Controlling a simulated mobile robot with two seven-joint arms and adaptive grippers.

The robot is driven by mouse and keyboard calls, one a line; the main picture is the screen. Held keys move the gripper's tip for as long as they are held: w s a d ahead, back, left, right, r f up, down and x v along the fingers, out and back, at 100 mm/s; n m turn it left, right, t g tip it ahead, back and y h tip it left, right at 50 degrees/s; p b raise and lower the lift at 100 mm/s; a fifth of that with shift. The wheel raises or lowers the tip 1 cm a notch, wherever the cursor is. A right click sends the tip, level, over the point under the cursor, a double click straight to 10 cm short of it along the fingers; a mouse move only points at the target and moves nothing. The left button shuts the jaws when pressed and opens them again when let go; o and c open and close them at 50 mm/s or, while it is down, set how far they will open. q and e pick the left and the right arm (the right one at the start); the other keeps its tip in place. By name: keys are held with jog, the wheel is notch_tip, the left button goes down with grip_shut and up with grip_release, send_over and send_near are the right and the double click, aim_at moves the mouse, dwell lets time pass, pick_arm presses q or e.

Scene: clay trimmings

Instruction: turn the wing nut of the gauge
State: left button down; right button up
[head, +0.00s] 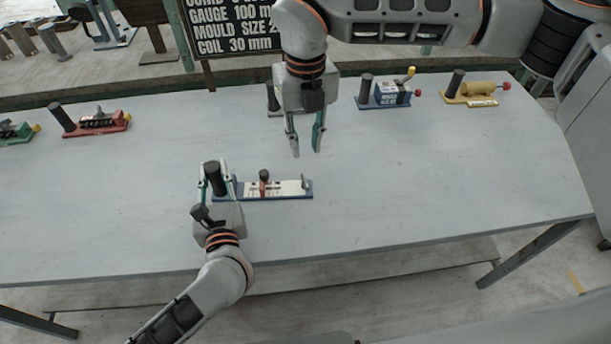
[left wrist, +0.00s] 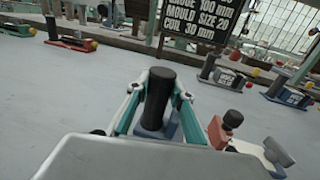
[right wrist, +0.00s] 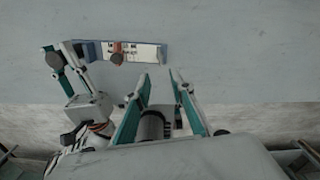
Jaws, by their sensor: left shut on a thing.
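The gauge (head: 290,193) lies on the table, a blue base with a white marked strip and an upright end piece at its right. A red-brown slider (head: 264,187) with a dark top stands on it; I cannot make out the wing nut's shape there. My left gripper (head: 213,172) is shut on the gauge's black upright handle (left wrist: 158,98) at the left end. My right gripper (head: 307,150) points down, open and empty, above the table behind and right of the slider. The gauge also shows in the right wrist view (right wrist: 143,52), beyond the fingertips.
Along the back stand a blue tool (head: 385,98), a yellow tool (head: 478,91), a red tool (head: 98,122) and a green tool (head: 14,132). Another is partly hidden behind my right gripper. A dark sign (head: 233,30) stands behind the table. The table right of the gauge is clear.

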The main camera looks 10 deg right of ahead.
aim_at(306, 181)
notch_tip(306, 181, down, 12)
dwell(0.6)
grip_shut()
